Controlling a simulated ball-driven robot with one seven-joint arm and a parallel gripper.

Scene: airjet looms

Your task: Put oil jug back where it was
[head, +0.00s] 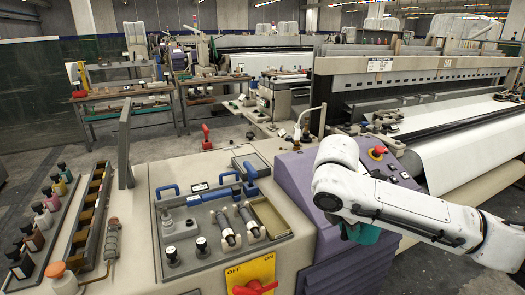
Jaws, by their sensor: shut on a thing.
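My gripper (346,231) is mostly hidden behind my arm; a small dark part shows beside the teal body. It is shut on this body, held in front of the loom's purple side panel.
The machine top (215,235) holds a grey tool tray. A rack of small bottles (42,218) stands at left. A red object (206,138) and a white long-spouted can (298,128) stand behind. A red emergency button (378,152) is near my arm. The floor behind is partly clear.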

